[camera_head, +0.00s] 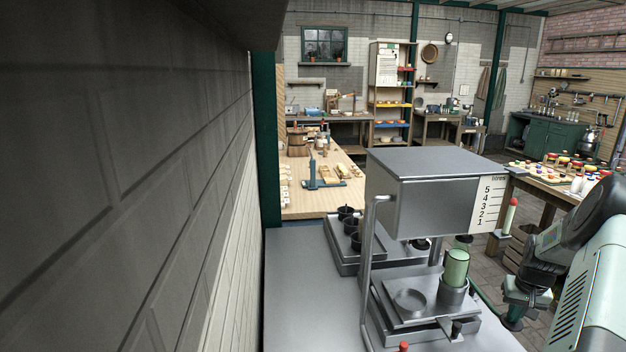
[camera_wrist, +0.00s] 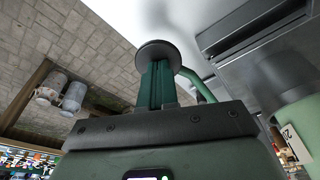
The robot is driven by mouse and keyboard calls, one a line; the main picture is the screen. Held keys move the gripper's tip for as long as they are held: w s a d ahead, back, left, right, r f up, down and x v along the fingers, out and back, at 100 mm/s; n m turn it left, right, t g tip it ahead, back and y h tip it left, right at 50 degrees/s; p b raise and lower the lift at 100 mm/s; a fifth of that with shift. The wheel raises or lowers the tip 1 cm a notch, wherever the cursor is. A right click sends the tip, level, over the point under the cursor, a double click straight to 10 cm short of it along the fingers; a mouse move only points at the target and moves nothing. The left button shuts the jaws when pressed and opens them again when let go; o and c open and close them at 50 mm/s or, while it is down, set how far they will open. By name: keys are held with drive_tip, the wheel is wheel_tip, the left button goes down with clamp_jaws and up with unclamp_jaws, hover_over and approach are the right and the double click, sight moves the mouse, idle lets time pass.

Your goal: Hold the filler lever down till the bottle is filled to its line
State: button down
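The filler is a steel machine with a box tank (camera_head: 425,185) that carries a litre scale (camera_head: 488,207). A pale green bottle (camera_head: 457,268) stands upright in a round steel holder on its front tray. Its fill line and level are too small to tell. A green curved lever (camera_head: 487,300) runs from the machine's right side towards my gripper; its green bar also shows in the wrist view (camera_wrist: 197,86). My gripper (camera_head: 513,318) points down at the lever's end. In the wrist view its fingers (camera_wrist: 156,82) are together at a dark round pad (camera_wrist: 158,49); they seem to touch it.
A steel bench (camera_head: 310,290) carries the filler and a second tray with dark cups (camera_head: 350,225). A red knob (camera_head: 403,347) is near the bottom edge. A wooden table with jars (camera_head: 560,185) stands at the right. A brick wall (camera_head: 120,180) fills the left.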

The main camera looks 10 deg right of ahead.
drive_tip(key=shift+r, duration=0.1)
drive_tip(key=shift+d+r, duration=0.1)
drive_tip(key=shift+r, duration=1.15)
drive_tip(key=shift+r, duration=0.2)
drive_tip(key=shift+s+r, duration=0.1)
drive_tip(key=shift+r, duration=0.75)
drive_tip(key=shift+r, duration=1.2)
wheel_tip(320, 180, up, 6)
